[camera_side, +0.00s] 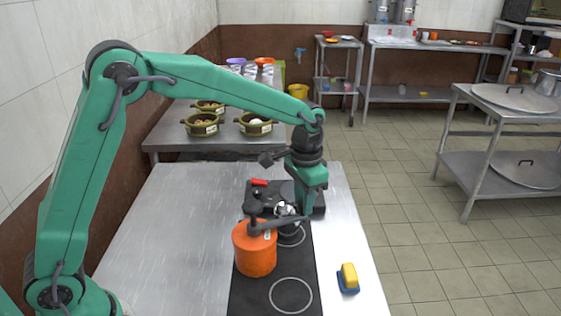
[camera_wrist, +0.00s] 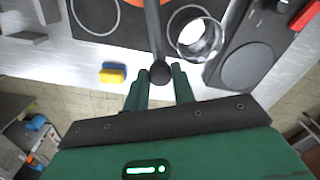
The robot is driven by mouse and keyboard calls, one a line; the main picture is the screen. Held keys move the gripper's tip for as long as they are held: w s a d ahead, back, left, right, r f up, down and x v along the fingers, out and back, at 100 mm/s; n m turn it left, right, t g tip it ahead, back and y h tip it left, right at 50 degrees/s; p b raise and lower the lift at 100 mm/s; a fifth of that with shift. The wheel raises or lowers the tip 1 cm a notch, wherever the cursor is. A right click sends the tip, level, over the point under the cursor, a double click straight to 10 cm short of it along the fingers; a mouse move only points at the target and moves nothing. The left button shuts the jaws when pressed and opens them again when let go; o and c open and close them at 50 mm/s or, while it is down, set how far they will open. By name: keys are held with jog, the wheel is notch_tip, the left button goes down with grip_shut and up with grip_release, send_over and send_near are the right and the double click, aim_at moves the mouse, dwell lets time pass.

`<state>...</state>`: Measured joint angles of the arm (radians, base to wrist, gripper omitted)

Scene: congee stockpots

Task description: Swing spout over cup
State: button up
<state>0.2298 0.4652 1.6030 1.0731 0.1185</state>
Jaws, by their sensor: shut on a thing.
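An orange pot (camera_side: 255,250) stands on the black cooktop in the side view. A dark bar (camera_side: 280,222), which looks like the spout, runs from its top to the right. In the wrist view the bar (camera_wrist: 153,30) ends in a round black knob between my fingers. My gripper (camera_side: 304,212) is shut on this end; it also shows in the wrist view (camera_wrist: 160,82). A shiny, clear or metallic cup (camera_wrist: 197,40) stands right of the bar in the wrist view. In the side view the cup (camera_side: 285,209) is partly hidden behind the bar.
A yellow and blue sponge (camera_side: 348,278) lies right of the cooktop. A black appliance (camera_wrist: 247,65) with a round plate stands close to the cup. The steel counter's left side (camera_side: 180,225) is clear. Green pots (camera_side: 202,125) stand on the table behind.

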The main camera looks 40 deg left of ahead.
jog(key=shift+w+a, duration=0.1)
jog(key=shift+a, duration=0.15)
jog(key=shift+w+a, duration=0.3)
jog(key=shift+a, duration=0.65)
jog(key=shift+w+a, duration=0.1)
jog(key=shift+a, duration=0.2)
jog(key=shift+w+a, duration=0.1)
jog(key=shift+a, duration=1.5)
